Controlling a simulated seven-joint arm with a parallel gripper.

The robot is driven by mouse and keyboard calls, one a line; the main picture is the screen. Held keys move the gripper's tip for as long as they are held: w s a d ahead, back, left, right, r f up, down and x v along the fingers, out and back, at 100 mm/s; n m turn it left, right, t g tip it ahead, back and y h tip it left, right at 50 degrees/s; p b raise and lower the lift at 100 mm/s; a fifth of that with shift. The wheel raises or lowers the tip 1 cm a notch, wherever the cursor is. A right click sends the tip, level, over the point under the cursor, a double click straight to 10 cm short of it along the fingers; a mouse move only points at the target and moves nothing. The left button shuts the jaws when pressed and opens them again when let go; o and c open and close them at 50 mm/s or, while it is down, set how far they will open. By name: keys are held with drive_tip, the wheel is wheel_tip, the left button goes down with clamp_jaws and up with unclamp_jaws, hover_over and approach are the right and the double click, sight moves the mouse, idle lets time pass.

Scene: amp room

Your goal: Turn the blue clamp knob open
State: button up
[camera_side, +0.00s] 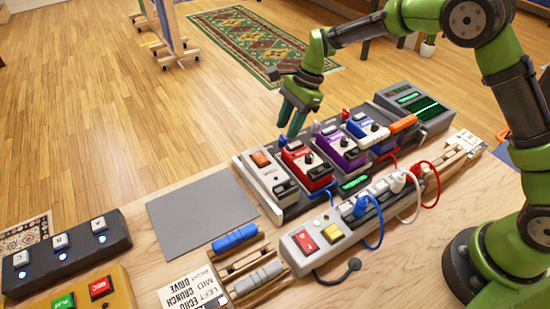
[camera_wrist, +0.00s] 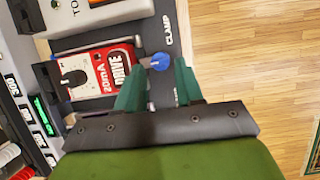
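The blue clamp knob (camera_side: 282,140) stands at the back edge of the pedalboard, behind the red DRIVE pedal (camera_side: 307,166). In the wrist view the round blue knob (camera_wrist: 160,62) sits beside the red pedal (camera_wrist: 98,74), near the printed word CLAMP. My gripper (camera_side: 289,127) points down just above the knob in the side view. In the wrist view my gripper (camera_wrist: 159,76) has its two green fingers apart, one on each side of the knob with nothing held. I cannot tell whether either finger touches the knob.
A purple pedal (camera_side: 340,151) and a blue-and-white pedal (camera_side: 367,130) stand to the right, with other knobs behind them. A white pedal (camera_side: 268,178) stands to the left. Cables (camera_side: 377,228) loop over the front power strip. A grey mat (camera_side: 200,218) lies bare at the left.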

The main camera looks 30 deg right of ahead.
sight(285, 143)
drive_tip(key=shift+x, duration=1.4)
drive_tip(key=shift+c, duration=0.3)
clamp_jaws()
